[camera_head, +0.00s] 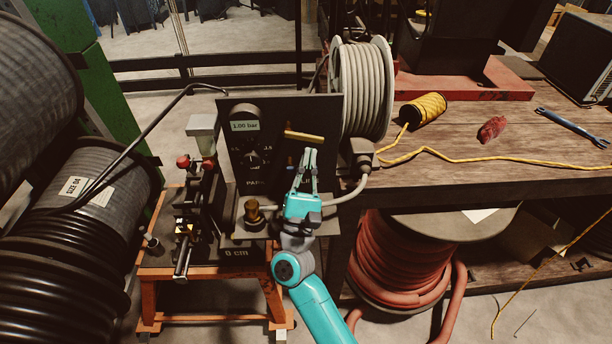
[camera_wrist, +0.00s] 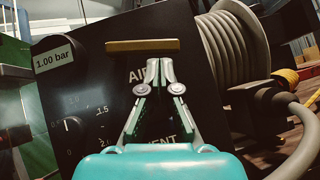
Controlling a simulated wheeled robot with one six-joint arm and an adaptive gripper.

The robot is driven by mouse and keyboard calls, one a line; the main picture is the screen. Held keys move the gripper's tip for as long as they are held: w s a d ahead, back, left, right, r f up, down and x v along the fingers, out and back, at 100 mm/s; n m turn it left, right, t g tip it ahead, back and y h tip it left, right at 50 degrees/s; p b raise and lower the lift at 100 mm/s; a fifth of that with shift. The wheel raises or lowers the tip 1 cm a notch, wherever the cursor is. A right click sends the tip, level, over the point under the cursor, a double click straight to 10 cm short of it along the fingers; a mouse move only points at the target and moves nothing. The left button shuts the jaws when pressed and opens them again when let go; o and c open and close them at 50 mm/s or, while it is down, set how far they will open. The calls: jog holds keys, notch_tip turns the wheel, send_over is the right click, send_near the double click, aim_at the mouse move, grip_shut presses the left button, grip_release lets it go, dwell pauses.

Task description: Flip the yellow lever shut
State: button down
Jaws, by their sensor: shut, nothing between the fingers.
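The yellow lever (camera_head: 304,136) sticks out sideways on the upper right of the black panel (camera_head: 240,165). In the wrist view the lever (camera_wrist: 143,45) lies nearly level across the panel, above the word "AIR", of which part shows. My gripper (camera_head: 309,152) is shut and empty. Its fingertips (camera_wrist: 160,66) are just below the right part of the lever in the wrist view. I cannot tell whether they touch it. The word "VENT" shows partly behind the fingers, lower on the panel.
The panel's display (camera_head: 245,126) reads 1.00 bar. A grey hose reel (camera_head: 362,88) stands close to the panel's right. A grey hose (camera_wrist: 290,135) curves at the right of my gripper. A wooden bench (camera_head: 460,150) holds a yellow cord spool (camera_head: 423,109) and a blue wrench (camera_head: 572,127).

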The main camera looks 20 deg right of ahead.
jog(key=shift+w+d+r, duration=0.2)
jog(key=shift+w+r, duration=0.05)
jog(key=n+y, duration=0.1)
jog(key=d+r+n+t, duration=0.1)
jog(key=shift+s+r+n+y, duration=0.2)
jog(key=shift+r+n+y, duration=0.1)
jog(key=shift+y, duration=0.1)
jog(key=shift+f, duration=0.1)
